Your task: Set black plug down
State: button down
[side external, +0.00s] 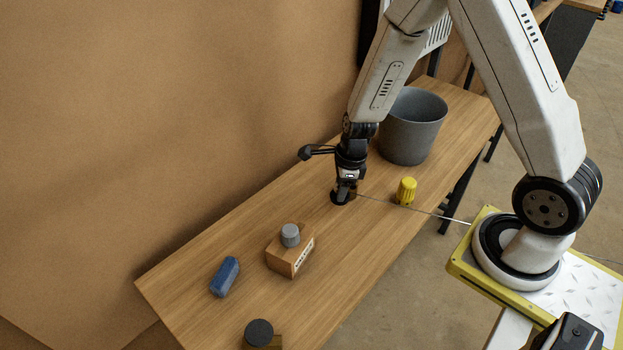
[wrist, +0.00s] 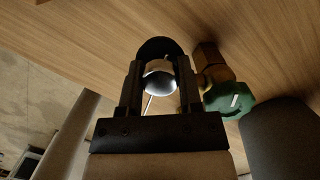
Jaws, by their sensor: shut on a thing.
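My gripper (side external: 345,187) points down over the middle of the wooden bench. It is shut on the black plug (side external: 340,199), a dark round piece low at the fingertips. In the wrist view my gripper (wrist: 160,75) has a finger on each side of the plug (wrist: 157,47), with its black rounded edge showing beyond the tips. A shiny pale round part shows between the fingers. The plug is at or very near the bench top; I cannot tell whether it touches. The fingers hide part of it.
The bench (side external: 200,255) also holds a grey bucket (side external: 410,130), a yellow knob (side external: 406,190), a wooden block (side external: 288,258) with a grey cap (side external: 290,235), a blue block (side external: 224,277) and a black disc (side external: 258,332). A green valve knob (wrist: 224,96) is close beside my gripper. A thin line runs rightward.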

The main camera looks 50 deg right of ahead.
jog(key=shift+r, duration=2.05)
jog(key=shift+n, duration=0.3)
